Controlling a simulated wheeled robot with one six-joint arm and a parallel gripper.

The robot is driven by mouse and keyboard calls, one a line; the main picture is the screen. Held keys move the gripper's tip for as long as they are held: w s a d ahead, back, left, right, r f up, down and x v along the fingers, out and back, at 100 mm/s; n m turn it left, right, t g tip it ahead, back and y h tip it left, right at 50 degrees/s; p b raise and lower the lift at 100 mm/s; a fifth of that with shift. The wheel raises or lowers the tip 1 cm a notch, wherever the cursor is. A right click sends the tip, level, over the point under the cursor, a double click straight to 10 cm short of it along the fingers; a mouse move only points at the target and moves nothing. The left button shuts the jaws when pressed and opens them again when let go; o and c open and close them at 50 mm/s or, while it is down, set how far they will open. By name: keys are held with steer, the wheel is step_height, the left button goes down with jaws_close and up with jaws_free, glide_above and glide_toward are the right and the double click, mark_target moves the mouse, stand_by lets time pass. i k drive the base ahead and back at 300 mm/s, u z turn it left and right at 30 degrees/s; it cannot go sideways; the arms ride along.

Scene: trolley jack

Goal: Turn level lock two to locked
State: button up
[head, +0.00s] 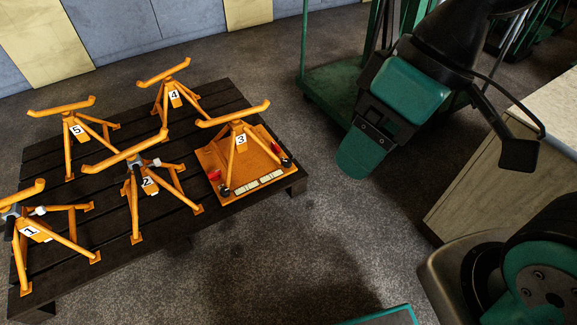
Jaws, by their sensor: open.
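Stand 2 (149,184) is an orange trestle with a number plate, standing upright on a dark slatted pallet (230,218). A small grey and black lock piece (140,165) sits at its top, just under the cross bar. Which way the lock is turned is too small to tell. My gripper (358,158), green and black, hangs at the upper right above the floor. It is well right of the pallet and apart from every stand. It is open and seems empty; one finger mostly hides the other.
Stand 1 (34,232) has a similar lock piece. Stand 3 (240,141) rises from an orange base plate (262,172). Stands 4 (174,95) and 5 (76,130) are behind. A green cart (330,100) and pale cabinet (480,185) stand right. Floor before the pallet is clear.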

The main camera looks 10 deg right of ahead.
mark_target(275, 149)
steer(key=u, duration=0.2)
steer(key=i, duration=1.1)
steer(key=z, duration=0.2)
